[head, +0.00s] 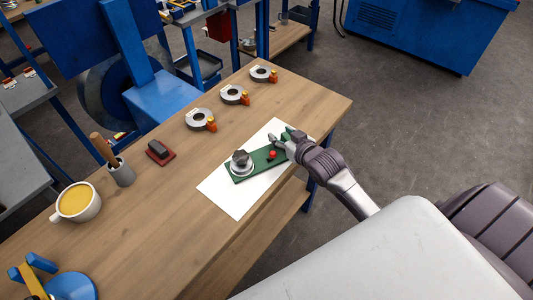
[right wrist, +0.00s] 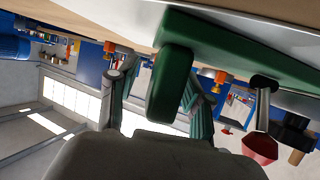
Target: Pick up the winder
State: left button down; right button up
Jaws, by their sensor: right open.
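The winder is a green plate (head: 256,165) with a red-knobbed crank and a round metal part topped by a dark piece. It lies on a white sheet (head: 233,202) near the table's front edge. My right gripper (head: 285,139) is at the winder's far right end. In the right wrist view, the rounded green end of the winder (right wrist: 170,85) shows between the two spread fingers of my right gripper (right wrist: 158,95). Contact with either finger cannot be told. The red knob (right wrist: 260,148) is to the right there. My left gripper is not in view.
The wooden table (head: 150,235) holds several ring-shaped clamps (head: 234,95) along the back. A dark block on a red base (head: 160,153), a grey cup with a handle (head: 121,173), a yellow-filled mug (head: 76,203) and a blue-yellow device (head: 70,285) stand left. The table's middle is clear.

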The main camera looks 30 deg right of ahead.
grip_shut()
dwell(0.3)
jog(key=shift+r, duration=0.2)
